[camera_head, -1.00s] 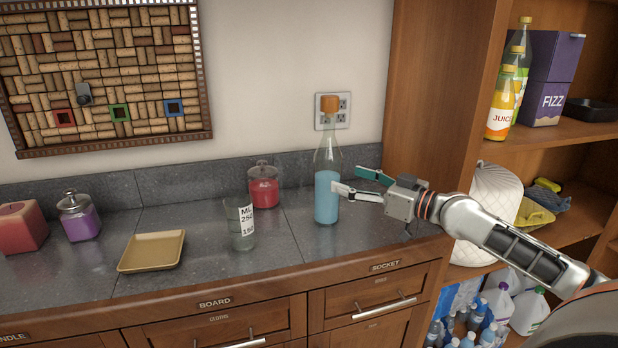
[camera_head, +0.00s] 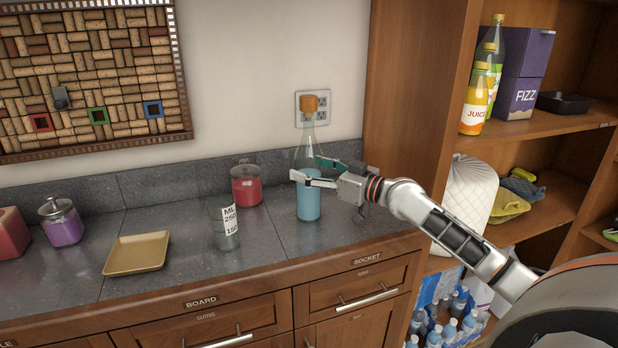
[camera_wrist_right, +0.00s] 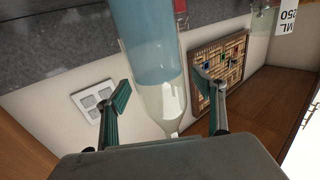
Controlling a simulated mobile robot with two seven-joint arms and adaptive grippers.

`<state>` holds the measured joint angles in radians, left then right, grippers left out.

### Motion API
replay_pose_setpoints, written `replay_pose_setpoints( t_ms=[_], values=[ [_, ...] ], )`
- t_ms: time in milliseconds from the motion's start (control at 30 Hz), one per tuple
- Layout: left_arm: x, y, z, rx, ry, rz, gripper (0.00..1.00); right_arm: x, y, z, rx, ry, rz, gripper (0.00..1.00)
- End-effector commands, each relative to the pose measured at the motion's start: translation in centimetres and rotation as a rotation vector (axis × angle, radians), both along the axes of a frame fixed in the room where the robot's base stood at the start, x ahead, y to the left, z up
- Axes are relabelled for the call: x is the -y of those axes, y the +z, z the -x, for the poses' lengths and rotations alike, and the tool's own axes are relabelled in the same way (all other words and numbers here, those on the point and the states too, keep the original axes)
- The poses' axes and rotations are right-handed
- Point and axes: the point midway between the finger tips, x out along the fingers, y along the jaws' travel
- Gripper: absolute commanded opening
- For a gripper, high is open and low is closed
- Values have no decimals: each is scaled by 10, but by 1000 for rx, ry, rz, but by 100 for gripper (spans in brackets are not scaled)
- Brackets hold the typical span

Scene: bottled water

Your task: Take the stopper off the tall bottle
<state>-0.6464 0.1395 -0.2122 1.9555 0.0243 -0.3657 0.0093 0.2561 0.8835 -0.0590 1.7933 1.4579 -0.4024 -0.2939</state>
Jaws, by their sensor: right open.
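The tall bottle (camera_head: 308,204) is clear glass with blue liquid and stands upright on the grey counter. Its orange stopper (camera_head: 309,104) sits in the top of the neck. My right gripper (camera_head: 309,171) is open, its fingers either side of the bottle's body near the top of the liquid, well below the stopper. In the right wrist view the bottle (camera_wrist_right: 150,50) passes between the two fingers (camera_wrist_right: 163,95) with a gap on each side. The stopper is hidden there. My left gripper is out of view.
A measuring glass (camera_head: 224,228) and a red lidded jar (camera_head: 246,188) stand left of the bottle. A tan tray (camera_head: 137,254) and a purple jar (camera_head: 61,224) are farther left. A wall socket (camera_head: 318,108) is behind, and a wooden shelf unit (camera_head: 415,100) rises to the right.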

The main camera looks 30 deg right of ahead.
Motion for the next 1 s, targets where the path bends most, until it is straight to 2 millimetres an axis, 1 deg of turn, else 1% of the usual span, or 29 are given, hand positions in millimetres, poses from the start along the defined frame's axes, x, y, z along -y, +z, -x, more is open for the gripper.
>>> replay_pose_setpoints(
  t_ms=[100,367,400,467,500,567,600,633,667,900,1000],
  values=[
    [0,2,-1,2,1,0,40,-3,1,-6,0,1,0,68],
    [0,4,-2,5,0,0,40,-3,-1,-7,-2,1,2,68],
    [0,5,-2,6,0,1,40,-3,-1,-7,-2,1,2,58],
    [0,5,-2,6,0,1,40,-3,-1,-7,-2,1,2,42],
    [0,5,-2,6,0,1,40,-3,-1,-7,-1,1,1,32],
    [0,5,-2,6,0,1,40,-3,-1,-7,-1,1,1,16],
    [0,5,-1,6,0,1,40,-3,0,-7,-1,1,1,6],
    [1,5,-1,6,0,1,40,-3,0,-7,-1,0,1,0],
    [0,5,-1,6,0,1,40,-2,4,-7,7,0,-2,0],
    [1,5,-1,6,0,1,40,-2,6,-7,7,0,-1,0],
    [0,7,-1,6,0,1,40,-2,12,-7,9,0,1,0]
  ],
)
